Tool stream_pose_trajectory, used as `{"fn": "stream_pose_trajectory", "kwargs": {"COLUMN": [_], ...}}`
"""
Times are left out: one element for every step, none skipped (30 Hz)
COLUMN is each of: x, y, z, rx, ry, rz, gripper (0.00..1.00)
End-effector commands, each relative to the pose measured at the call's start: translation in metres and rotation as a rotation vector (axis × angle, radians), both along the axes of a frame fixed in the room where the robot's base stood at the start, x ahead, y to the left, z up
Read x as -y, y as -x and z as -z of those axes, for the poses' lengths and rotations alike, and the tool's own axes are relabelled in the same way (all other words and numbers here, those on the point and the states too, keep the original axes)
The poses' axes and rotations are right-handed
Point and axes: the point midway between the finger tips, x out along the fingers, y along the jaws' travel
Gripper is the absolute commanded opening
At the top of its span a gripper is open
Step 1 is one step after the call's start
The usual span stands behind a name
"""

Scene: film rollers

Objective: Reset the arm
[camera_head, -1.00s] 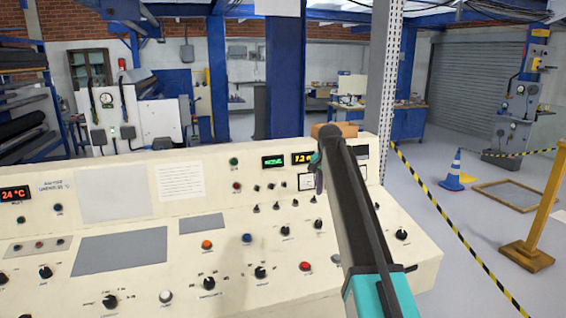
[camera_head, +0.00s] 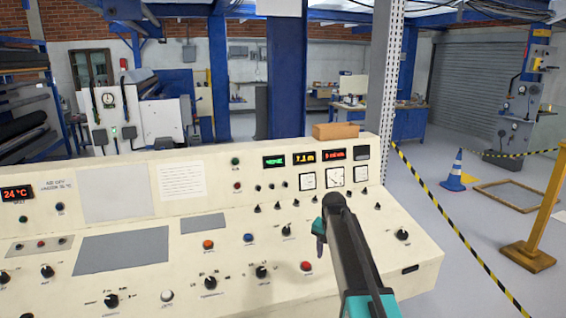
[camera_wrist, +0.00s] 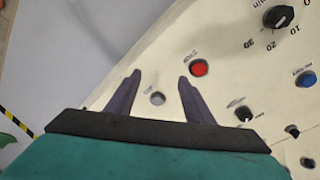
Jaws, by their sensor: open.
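My gripper (camera_wrist: 158,82) is open and empty in the wrist view, its two dark fingers apart above the control console. Between and beyond the fingertips lie a grey-white button and a red button (camera_wrist: 199,68). In the head view my gripper (camera_head: 319,236) is mostly hidden by my own arm; it is over the right part of the cream console (camera_head: 225,250). The red button (camera_head: 306,266) shows just below and left of it. I cannot tell the exact gap between the fingers and the panel.
The console carries several knobs, buttons, dials and lit displays (camera_head: 273,161). A brown box (camera_head: 335,131) sits on its top edge. To the right are striped tape (camera_head: 450,228), a blue cone (camera_head: 455,172) and a yellow post (camera_head: 547,215). Open floor lies beyond the console.

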Motion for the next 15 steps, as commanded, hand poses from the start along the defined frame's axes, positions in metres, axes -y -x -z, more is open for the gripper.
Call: {"fn": "stream_pose_trajectory", "kwargs": {"x": [0.001, 0.001, 0.002, 0.002, 0.002, 0.002, 0.003, 0.003, 0.003, 0.004, 0.004, 0.004, 0.004, 0.004, 0.005], "y": [0.017, 0.024, 0.033, 0.04, 0.047, 0.056, 0.063, 0.07, 0.08, 0.088, 0.095, 0.105, 0.113, 0.121, 0.131], "z": [0.019, 0.028, 0.04, 0.049, 0.058, 0.069, 0.078, 0.086, 0.097, 0.105, 0.112, 0.123, 0.13, 0.137, 0.147], "rx": [-0.014, -0.021, -0.029, -0.035, -0.042, -0.05, -0.057, -0.063, -0.071, -0.077, -0.084, -0.092, -0.098, -0.103, -0.111], "ry": [0.004, 0.006, 0.009, 0.011, 0.013, 0.016, 0.018, 0.02, 0.021, 0.023, 0.024, 0.026, 0.026, 0.027, 0.029], "rz": [-0.025, -0.043, -0.064, -0.08, -0.098, -0.118, -0.136, -0.152, -0.174, -0.191, -0.205, -0.228, -0.244, -0.26, -0.283], "gripper": [0.48, 0.48, 0.48, 0.48, 0.48, 0.48, 0.48, 0.48, 0.48, 0.48, 0.48, 0.48, 0.48, 0.48, 0.48]}}
